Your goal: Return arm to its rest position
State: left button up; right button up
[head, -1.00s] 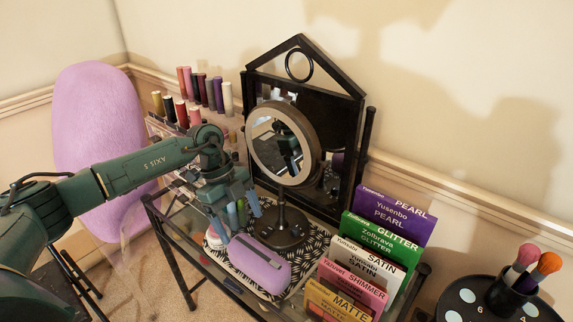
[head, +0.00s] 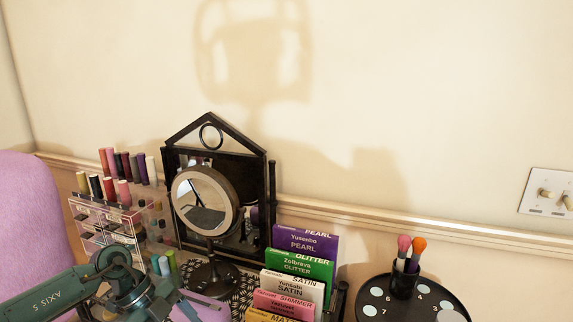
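My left arm comes in from the bottom left of the head view. Its wrist and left gripper (head: 158,300) are low in the picture, in front of the vanity table's left part. The fingers are partly cut off by the bottom edge, so their opening cannot be made out. No held thing can be made out. My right arm and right gripper are not in view.
A round mirror (head: 205,201) stands before a black house-shaped frame (head: 265,205). A clear organizer with lipsticks (head: 104,222) is left, labelled palettes (head: 303,263) are right. A black round tray (head: 455,305) carries a brush cup (head: 403,284). A pink chair back (head: 30,215) is far left.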

pick_arm(q)
jog(key=s+d+r+n+t+h+p, duration=0.1)
jog(key=s+d+r+n+t+h, duration=0.1)
jog(key=d+t+h, duration=0.55)
jog(key=s+d+r+n+t+h, duration=0.2)
jog(key=d+r+n+h, duration=0.15)
jog(key=d, duration=0.75)
jog(key=s+a+f+n+t+y, duration=0.1)
jog(key=s+a+f+n+y, duration=0.4)
jog(key=s+f+n+y, duration=0.1)
jog(key=s+a+f+n+t+y+p, duration=0.1)
jog(key=s+a+f+n+y, duration=0.5)
jog(key=f, duration=0.5)
jog(key=n+y, duration=0.2)
jog(key=shift+a+n, duration=0.3)
jog(key=shift+n, duration=0.05)
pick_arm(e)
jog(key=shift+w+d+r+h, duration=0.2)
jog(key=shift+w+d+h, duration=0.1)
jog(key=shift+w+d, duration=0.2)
pick_arm(q)
jog(key=shift+t, duration=0.25)
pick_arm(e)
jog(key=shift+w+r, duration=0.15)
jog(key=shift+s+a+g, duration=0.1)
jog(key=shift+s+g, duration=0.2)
